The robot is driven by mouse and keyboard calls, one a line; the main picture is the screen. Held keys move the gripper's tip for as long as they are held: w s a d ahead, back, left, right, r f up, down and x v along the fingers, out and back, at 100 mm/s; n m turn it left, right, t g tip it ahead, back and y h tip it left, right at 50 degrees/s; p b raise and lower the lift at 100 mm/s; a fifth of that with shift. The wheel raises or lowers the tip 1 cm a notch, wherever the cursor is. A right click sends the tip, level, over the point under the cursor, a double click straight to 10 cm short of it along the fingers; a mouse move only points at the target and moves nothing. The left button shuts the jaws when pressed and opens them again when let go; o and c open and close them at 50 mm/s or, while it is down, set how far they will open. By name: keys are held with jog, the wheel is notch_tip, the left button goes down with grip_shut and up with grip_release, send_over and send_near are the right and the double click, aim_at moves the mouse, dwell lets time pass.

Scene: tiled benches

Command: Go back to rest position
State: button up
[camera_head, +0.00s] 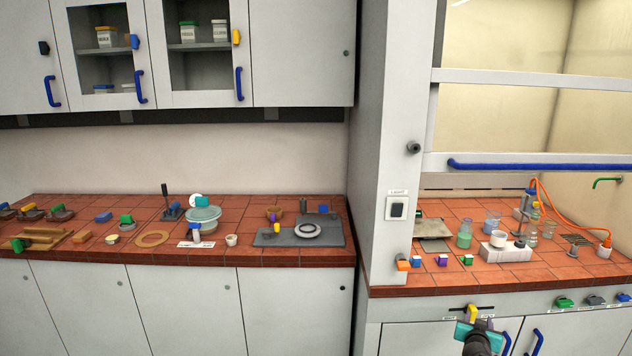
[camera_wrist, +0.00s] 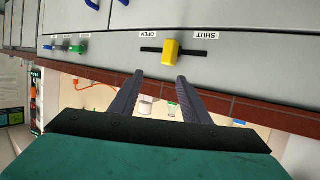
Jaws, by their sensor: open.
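My gripper (camera_head: 481,326) is at the lower right in the head view, in front of the cabinet panel below the right bench. In the wrist view my gripper (camera_wrist: 160,77) shows two dark fingers spread apart with nothing between them. A yellow slider knob (camera_wrist: 170,51) sits near the middle of a black slot, between labels reading OPEN and SHUT. The knob also shows in the head view (camera_head: 471,311), just above my gripper. The fingertips appear apart from the knob.
The right tiled bench (camera_head: 400,291) holds beakers (camera_head: 464,240), a stand and an orange-tubed flask (camera_head: 605,250). Its red edge runs close to my fingers. Blue door handles (camera_head: 537,341) and a green valve knob (camera_head: 564,302) are right of my gripper. The left bench (camera_head: 300,262) is crowded.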

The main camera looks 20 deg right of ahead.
jog(key=s+a+f+n+g+y+b, duration=0.1)
jog(key=s+a+f+n+g+y, duration=0.15)
jog(key=a+f, duration=1.2)
jog(key=s+a+f+n+g+y, duration=0.1)
jog(key=a+f+g+y, duration=0.3)
jog(key=a+f, duration=1.1)
jog(key=s+a+f+n+g+y, duration=0.1)
jog(key=s+a+n+g, duration=0.1)
jog(key=s+a, duration=0.6)
jog(key=s+a+f+n+g+y+b, duration=0.1)
jog(key=s+a+f+n+g+y, duration=0.1)
jog(key=s+a, duration=0.6)
jog(key=s+a+f+n+g+y, duration=0.1)
jog(key=s+a+g, duration=0.3)
jog(key=s+a, duration=0.4)
jog(key=a+f+n, duration=0.1)
jog(key=a, duration=0.5)
jog(key=shift+a+g, duration=0.3)
jog(key=shift+g, duration=0.05)
